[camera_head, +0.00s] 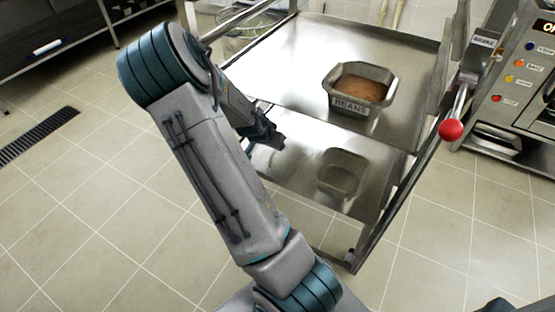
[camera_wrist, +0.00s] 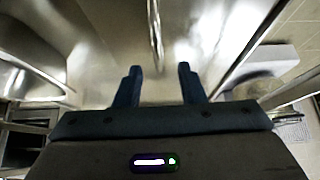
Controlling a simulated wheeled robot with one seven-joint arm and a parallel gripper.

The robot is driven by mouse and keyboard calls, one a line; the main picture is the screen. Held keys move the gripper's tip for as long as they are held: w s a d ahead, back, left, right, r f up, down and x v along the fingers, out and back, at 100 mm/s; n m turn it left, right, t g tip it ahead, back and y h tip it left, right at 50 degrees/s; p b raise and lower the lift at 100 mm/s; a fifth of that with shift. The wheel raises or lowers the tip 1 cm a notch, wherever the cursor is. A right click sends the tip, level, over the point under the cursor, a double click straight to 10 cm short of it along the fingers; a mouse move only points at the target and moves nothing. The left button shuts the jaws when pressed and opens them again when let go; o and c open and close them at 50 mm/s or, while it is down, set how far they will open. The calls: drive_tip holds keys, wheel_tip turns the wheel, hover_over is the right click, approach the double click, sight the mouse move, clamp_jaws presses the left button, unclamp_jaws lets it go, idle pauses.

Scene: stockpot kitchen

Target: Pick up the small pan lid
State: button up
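I cannot make out a small pan lid for certain in either view. Ahead of the fingers is blurred shiny metal with a thin upright bar (camera_wrist: 155,25); I cannot tell whether the bar touches anything.
A steel cart (camera_head: 300,60) has a pan labelled BEANS (camera_head: 350,106) on its top. A red-knobbed lever (camera_head: 451,129) stands at its right, by a control panel (camera_head: 520,75). A round wire or glass item (camera_head: 245,22) is behind the cart.

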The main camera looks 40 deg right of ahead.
drive_tip(key=b+x, duration=0.1)
drive_tip(key=x, duration=0.1)
drive_tip(key=b+x, duration=0.1)
drive_tip(key=x, duration=0.2)
drive_tip(key=shift+s+a+f, duration=0.15)
drive_tip(key=shift+s+a, duration=0.05)
drive_tip(key=shift+a, duration=0.15)
drive_tip(key=shift+w+d+f, duration=0.15)
drive_tip(key=shift+d+f, duration=0.1)
drive_tip(key=shift+f, duration=0.05)
drive_tip(key=shift+r, duration=0.1)
clamp_jaws()
